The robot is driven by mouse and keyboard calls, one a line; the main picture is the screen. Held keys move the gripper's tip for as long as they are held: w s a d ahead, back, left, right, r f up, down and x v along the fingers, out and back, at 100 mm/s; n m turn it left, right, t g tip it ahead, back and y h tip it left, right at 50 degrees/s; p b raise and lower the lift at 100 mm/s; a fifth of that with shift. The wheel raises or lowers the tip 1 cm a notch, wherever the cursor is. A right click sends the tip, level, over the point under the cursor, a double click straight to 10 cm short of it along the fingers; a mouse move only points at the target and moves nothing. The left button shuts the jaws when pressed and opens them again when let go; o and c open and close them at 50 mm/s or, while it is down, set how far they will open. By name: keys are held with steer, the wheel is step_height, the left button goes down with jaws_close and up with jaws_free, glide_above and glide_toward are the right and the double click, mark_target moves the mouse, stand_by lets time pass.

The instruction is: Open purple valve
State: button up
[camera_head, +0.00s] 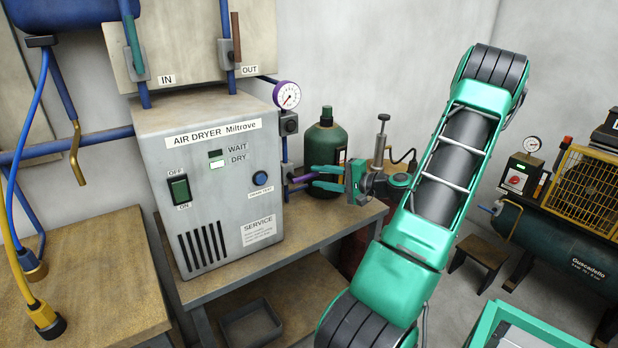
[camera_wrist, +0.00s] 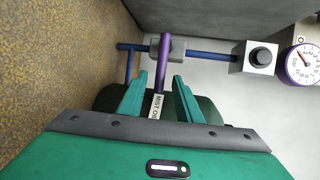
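The purple valve lever (camera_head: 301,179) sticks out to the right of the dryer, low on the pipe below the gauge. In the wrist view the purple lever (camera_wrist: 164,55) runs from a grey valve body (camera_wrist: 166,50) on a blue pipe down toward my gripper. My gripper (camera_wrist: 160,76) is open, with one finger on each side of the lever's line. A gap shows between the lever and each finger. In the head view my gripper (camera_head: 312,177) points left at the lever, its fingers apart. How deep the lever reaches between the fingers is unclear.
The air dryer (camera_head: 205,170) stands left of the lever on a bench (camera_head: 300,262). A purple-rimmed gauge (camera_head: 287,95) is above. A dark green bottle (camera_head: 326,138) stands close behind my fingers. A hand-pump-like tool (camera_head: 381,140) stands behind my wrist. A compressor (camera_head: 560,240) is at right.

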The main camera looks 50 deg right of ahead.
mark_target(314, 176)
steer(key=shift+x, duration=1.9)
steer(key=shift+c, duration=0.4)
jaws_close()
